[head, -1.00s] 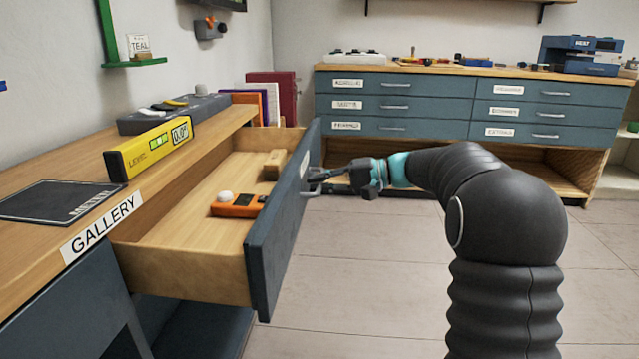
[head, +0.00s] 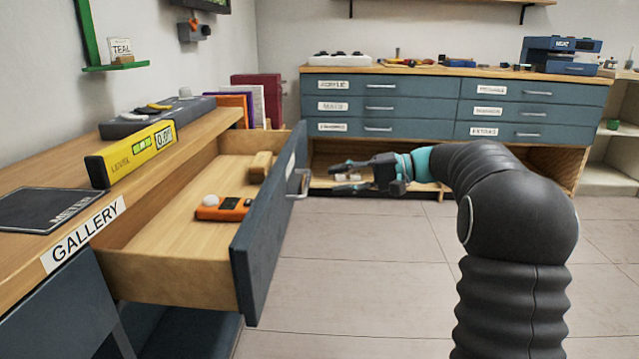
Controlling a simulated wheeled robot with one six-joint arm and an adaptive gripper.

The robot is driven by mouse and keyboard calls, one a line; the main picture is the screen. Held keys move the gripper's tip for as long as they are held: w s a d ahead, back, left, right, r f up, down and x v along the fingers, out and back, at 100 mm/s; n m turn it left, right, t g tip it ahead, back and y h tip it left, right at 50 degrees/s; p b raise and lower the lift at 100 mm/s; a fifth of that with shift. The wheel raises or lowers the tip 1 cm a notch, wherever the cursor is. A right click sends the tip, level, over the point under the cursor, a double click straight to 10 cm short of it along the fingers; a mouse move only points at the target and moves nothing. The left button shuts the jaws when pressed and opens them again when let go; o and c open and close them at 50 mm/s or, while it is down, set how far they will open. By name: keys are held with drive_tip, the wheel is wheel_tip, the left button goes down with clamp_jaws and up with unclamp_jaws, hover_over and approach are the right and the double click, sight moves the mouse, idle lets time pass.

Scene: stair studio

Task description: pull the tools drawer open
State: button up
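The drawer (head: 180,275) under the left counter stands pulled out, with its dark blue-grey front (head: 262,245) facing right. A metal handle (head: 299,184) is on that front; the label beside it is seen too edge-on to read. Inside the drawer lie an orange device (head: 222,208) with a white knob and a small wooden block (head: 261,165). My gripper (head: 338,178) is to the right of the handle, apart from it.
The left counter (head: 60,190) bears a yellow level (head: 133,153), a dark mat (head: 45,206) and a grey case (head: 150,118). A blue-grey cabinet (head: 420,106) with several labelled, closed drawers stands at the back. The tiled floor (head: 370,260) right of the drawer is clear.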

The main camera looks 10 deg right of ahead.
drive_tip(key=shift+v, duration=1.95)
wheel_tip(320, 180, down, 9)
drive_tip(key=d+m+h, duration=0.2)
drive_tip(key=m+h, duration=0.1)
drive_tip(key=s+f+h+p, duration=0.1)
drive_tip(key=s+f+h, duration=0.4)
drive_tip(key=s, duration=0.4)
drive_tip(key=s+a+r+n+t+h+p, duration=0.1)
drive_tip(key=s+r+n+h+p, duration=0.1)
drive_tip(key=s, duration=1.1)
drive_tip(key=s+a+r+n+t+h+p, duration=0.1)
drive_tip(key=s+r+n+h+p, duration=0.2)
drive_tip(key=s, duration=1)
drive_tip(key=shift+s+r+t+h+p, duration=0.15)
drive_tip(key=shift+r+t+h+p, duration=0.25)
drive_tip(key=shift+r+h+p, duration=1.2)
